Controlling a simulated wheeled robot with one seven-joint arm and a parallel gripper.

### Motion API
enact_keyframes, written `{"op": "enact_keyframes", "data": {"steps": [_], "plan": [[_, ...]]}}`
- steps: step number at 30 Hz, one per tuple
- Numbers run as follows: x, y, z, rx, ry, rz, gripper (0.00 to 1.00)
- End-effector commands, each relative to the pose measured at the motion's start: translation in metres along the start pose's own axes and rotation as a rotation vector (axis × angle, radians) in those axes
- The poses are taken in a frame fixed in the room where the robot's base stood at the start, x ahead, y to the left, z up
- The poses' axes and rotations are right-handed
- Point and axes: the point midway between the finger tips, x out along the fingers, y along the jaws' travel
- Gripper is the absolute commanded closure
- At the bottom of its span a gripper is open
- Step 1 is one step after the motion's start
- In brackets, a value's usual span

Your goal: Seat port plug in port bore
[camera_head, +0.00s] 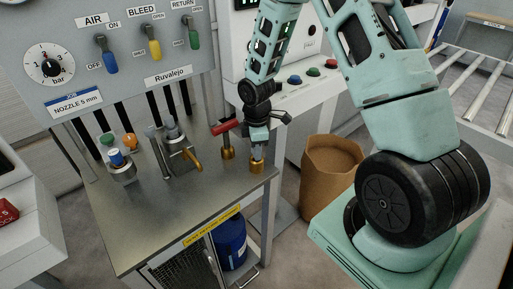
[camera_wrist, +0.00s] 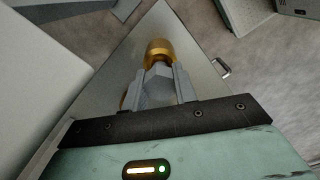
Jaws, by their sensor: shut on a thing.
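My gripper (camera_head: 258,148) points down over the right corner of the metal bench. Its two fingers, which also show in the wrist view (camera_wrist: 161,78), are shut on a grey faceted piece (camera_wrist: 157,90), which looks like the port plug. A rounded brass part (camera_wrist: 158,49) shows just beyond the grey piece, in line with it. In the head view this brass part (camera_head: 257,167) is below the fingertips, near the bench top. I cannot tell whether it is the port or part of the plug. No bore opening shows, and the contact is hidden.
A red-handled brass fitting (camera_head: 227,143) stands close left of my gripper. A clamp-like block with a brass lever (camera_head: 184,156) and a holder with coloured pieces (camera_head: 119,164) stand farther left. The bench top (camera_head: 165,215) is clear in front. A brown bin (camera_head: 330,165) stands right.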

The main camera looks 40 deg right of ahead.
Motion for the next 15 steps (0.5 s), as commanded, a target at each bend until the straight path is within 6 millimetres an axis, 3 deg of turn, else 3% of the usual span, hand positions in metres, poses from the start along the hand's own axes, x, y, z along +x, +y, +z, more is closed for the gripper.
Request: {"op": "enact_keyframes", "data": {"steps": [12, 13, 15], "plan": [[0.018, 0.0, 0.0, 0.0, 0.0, 0.0, 0.95], [0.017, 0.0, 0.0, 0.0, 0.0, 0.0, 0.67], [0.016, 0.0, 0.0, 0.0, 0.0, 0.0, 0.47]]}}
